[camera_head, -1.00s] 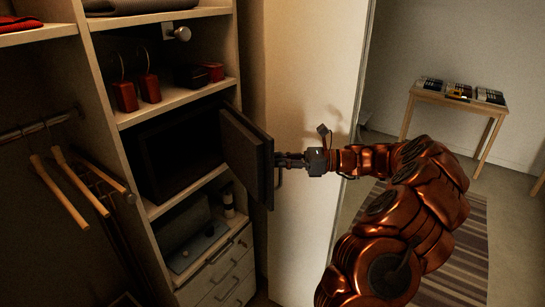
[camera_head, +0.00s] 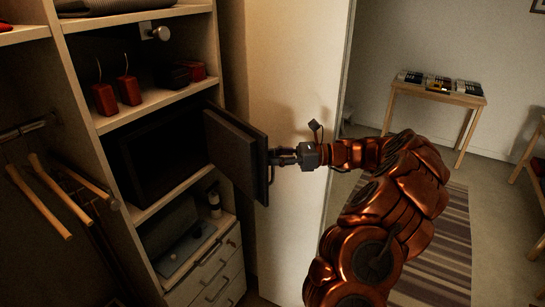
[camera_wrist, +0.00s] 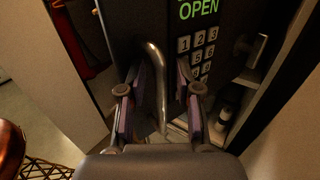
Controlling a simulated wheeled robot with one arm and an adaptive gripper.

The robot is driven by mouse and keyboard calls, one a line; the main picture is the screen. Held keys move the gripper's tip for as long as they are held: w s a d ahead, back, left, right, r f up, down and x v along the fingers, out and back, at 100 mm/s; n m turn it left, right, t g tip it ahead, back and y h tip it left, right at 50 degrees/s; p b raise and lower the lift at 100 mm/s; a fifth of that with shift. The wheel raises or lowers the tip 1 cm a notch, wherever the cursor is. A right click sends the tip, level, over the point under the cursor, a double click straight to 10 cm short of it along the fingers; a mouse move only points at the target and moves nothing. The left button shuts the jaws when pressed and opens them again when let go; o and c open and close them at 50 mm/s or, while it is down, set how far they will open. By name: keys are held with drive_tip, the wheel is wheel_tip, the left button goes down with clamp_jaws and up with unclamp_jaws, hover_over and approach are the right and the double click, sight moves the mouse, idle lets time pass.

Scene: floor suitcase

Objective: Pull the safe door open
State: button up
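The dark safe (camera_head: 150,160) sits on a middle shelf of the wardrobe. Its thick door (camera_head: 235,150) stands well open, swung out from the safe's right side. In the wrist view the door's outer face shows a keypad (camera_wrist: 197,50) and a green "OPEN" display (camera_wrist: 198,9). A curved metal handle (camera_wrist: 157,85) stands between the fingers of my gripper (camera_wrist: 160,73), with visible gaps on both sides. In the head view my gripper (camera_head: 274,157) is at the door's outer side, by the handle. The fingers look parted around the handle, not closed on it.
Shelves hold red items (camera_head: 128,90) above and a bottle (camera_head: 214,203) below, over drawers (camera_head: 215,275). Hangers (camera_head: 45,205) hang at left. A pale panel (camera_head: 295,80) stands close behind the door and gripper. A small table (camera_head: 437,94) and striped rug (camera_head: 440,250) are at right.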

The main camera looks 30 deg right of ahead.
idle(0.3)
drive_tip(key=v, duration=0.7)
drive_tip(key=shift+d, duration=0.25)
drive_tip(key=shift+s, duration=0.1)
